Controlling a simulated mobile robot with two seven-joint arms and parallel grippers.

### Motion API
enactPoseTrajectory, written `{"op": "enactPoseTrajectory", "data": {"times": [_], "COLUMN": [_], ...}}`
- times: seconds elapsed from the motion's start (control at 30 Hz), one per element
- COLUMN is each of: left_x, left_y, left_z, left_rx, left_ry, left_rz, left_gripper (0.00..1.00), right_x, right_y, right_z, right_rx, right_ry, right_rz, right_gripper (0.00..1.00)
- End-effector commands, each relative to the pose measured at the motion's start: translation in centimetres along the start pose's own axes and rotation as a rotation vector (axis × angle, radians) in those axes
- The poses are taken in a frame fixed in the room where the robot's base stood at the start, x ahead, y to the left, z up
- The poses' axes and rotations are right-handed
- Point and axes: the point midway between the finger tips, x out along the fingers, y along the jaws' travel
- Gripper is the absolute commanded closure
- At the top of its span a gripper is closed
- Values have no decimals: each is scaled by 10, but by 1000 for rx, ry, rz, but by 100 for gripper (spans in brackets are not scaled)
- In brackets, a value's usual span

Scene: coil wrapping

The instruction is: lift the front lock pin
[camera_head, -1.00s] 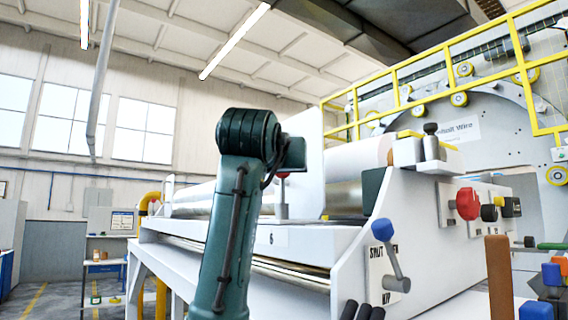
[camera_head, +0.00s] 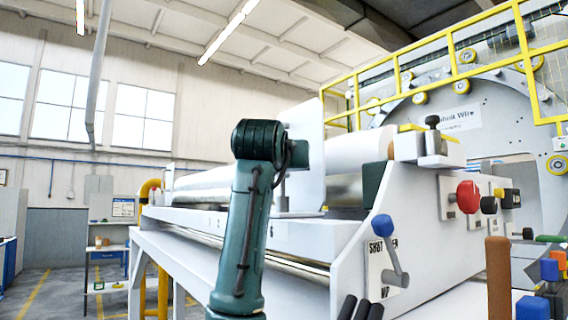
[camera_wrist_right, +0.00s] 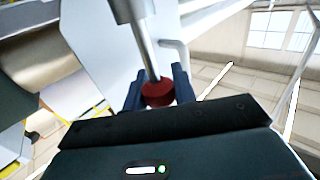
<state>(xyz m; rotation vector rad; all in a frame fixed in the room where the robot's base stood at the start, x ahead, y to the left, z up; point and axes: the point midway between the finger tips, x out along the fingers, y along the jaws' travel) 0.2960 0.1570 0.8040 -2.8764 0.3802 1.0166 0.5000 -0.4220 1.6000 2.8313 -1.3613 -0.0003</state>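The front lock pin (camera_wrist_right: 159,92) has a red knob and a grey metal rod. In the right wrist view, the knob sits between the two fingers of my right gripper (camera_wrist_right: 159,80) and fills the gap, seeming to touch both. In the head view, my right gripper (camera_head: 283,178) points down at the pin beside a white upright plate (camera_head: 306,150). Only the pin's lower grey part (camera_head: 283,198) shows there; its knob is hidden by the gripper. My left gripper is not in view.
The white machine frame (camera_head: 330,232) carries a long roller (camera_head: 205,183). A blue-knobbed lever (camera_head: 383,226), a red button (camera_head: 467,197) and a black-knobbed block (camera_head: 432,145) are at its right end. Yellow railing (camera_head: 440,60) stands behind. Open floor lies at left.

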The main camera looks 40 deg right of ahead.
Motion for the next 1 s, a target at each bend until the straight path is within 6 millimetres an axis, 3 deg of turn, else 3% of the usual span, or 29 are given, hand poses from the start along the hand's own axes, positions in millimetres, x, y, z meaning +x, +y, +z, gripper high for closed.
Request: {"op": "enactPoseTrajectory", "data": {"times": [0.3,0.53,0.8,1.0], "left_x": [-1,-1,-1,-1], "left_y": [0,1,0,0], "left_z": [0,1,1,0], "left_rx": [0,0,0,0], "left_ry": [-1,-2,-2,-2], "left_rz": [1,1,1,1], "left_gripper": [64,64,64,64], "right_x": [0,0,0,-1], "right_y": [0,0,0,0], "right_z": [0,-2,-29,-31], "right_rx": [0,0,1,2], "right_ry": [0,0,1,5], "right_rz": [0,0,-1,0], "right_gripper": [100,100,100,100]}}
